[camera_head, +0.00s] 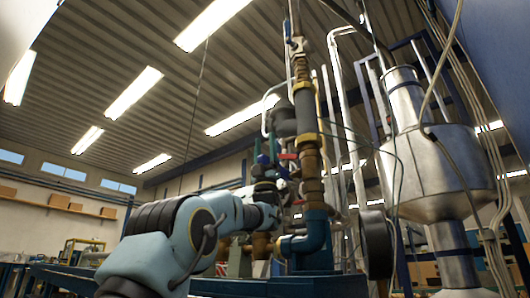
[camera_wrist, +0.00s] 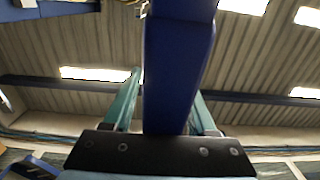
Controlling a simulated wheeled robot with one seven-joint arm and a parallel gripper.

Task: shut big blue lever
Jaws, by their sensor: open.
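The big blue lever (camera_wrist: 178,65) is a long, flat-sided dark blue bar in the wrist view. It runs from the top edge down to the black palm of my gripper (camera_wrist: 166,88). The two teal fingers stand open, one on each side of the lever. A gap shows on the left; the right finger is partly hidden behind the lever, so contact there is unclear. In the head view my gripper (camera_head: 283,185) is small, beside the pipework, and I cannot make out the lever clearly there.
A vertical brown-and-grey pipe (camera_head: 308,120) with a blue elbow (camera_head: 308,238) stands just right of my gripper. A dark round disc (camera_head: 377,243) and a large metal tank (camera_head: 430,165) are further right. Open floor space lies to the left, with shelves (camera_head: 60,200) behind.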

